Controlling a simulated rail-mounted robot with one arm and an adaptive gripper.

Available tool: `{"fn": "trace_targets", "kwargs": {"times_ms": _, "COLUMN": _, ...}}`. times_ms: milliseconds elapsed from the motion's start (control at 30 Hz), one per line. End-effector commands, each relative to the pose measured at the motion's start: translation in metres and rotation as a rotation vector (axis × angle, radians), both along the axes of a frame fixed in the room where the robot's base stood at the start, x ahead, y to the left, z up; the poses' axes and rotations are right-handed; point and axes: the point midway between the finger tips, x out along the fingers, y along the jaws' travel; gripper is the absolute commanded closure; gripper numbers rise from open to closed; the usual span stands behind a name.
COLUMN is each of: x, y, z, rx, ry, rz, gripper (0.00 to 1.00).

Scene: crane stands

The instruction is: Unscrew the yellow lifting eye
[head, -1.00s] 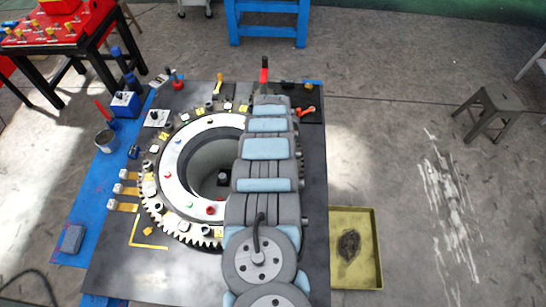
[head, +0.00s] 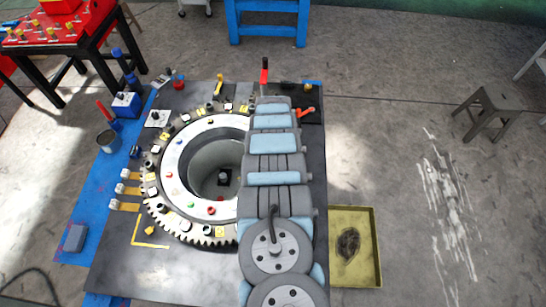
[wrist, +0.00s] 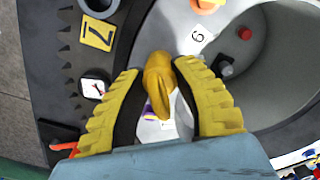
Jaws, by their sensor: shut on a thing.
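The yellow lifting eye (wrist: 158,80) stands between the two yellow ribbed fingers of my gripper (wrist: 160,68) in the wrist view. The gripper is shut on it. Its threaded lower end and seat are not visible. In the head view my arm covers the gripper and the eye, above the right side of the large toothed ring (head: 205,232).
The ring's deep bore opens at right. A yellow tray (head: 365,265) lies on the floor, right of the stand.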

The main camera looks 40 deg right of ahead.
Motion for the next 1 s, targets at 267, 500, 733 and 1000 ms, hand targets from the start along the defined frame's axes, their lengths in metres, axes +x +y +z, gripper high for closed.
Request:
{"fn": "trace_targets", "kwargs": {"times_ms": 267, "x": -0.0001, "y": -0.0006, "z": 0.0006, "rx": -0.001, "ry": -0.001, "rz": 0.189, "gripper": 1.0}}
{"fn": "trace_targets", "kwargs": {"times_ms": 500, "x": 0.0001, "y": -0.0004, "z": 0.0005, "rx": -0.001, "ry": -0.001, "rz": 0.193, "gripper": 1.0}}
{"fn": "trace_targets", "kwargs": {"times_ms": 733, "x": -0.0005, "y": -0.0008, "z": 0.0013, "rx": 0.0, "ry": 0.0, "rz": 0.335, "gripper": 1.0}}
{"fn": "trace_targets", "kwargs": {"times_ms": 1000, "x": -0.0001, "y": -0.0005, "z": 0.001, "rx": 0.0, "ry": -0.001, "rz": 0.602, "gripper": 1.0}}
